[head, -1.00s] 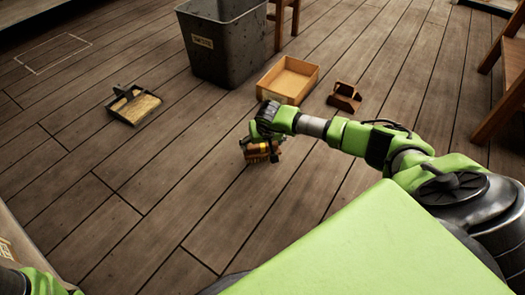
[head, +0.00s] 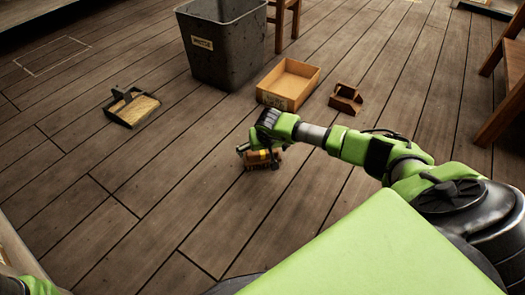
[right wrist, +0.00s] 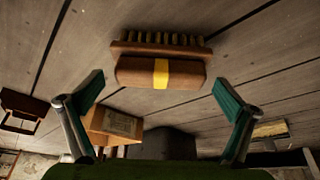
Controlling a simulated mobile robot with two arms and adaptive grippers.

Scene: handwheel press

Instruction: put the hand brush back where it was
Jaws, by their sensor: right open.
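The hand brush (head: 262,158) has a brown wooden body with a yellow band and a row of bristles. It is at the floor below my right gripper in the head view; whether it touches the boards is hard to tell. In the right wrist view the brush (right wrist: 160,72) lies crosswise ahead of the fingers. My right gripper (right wrist: 160,92) is open, its two fingers spread to either side of the brush, with gaps visible. In the head view the right gripper (head: 262,145) partly covers the brush. My left gripper is not seen; only a piece of my left arm shows.
A dark bin (head: 222,52) stands at the back. An open wooden tray (head: 287,104) and a small brown wooden stand (head: 345,98) are beyond the gripper. A dustpan (head: 132,107) lies left. A pale outlined rectangle (head: 52,55) marks the floor. The floor left of the gripper is clear.

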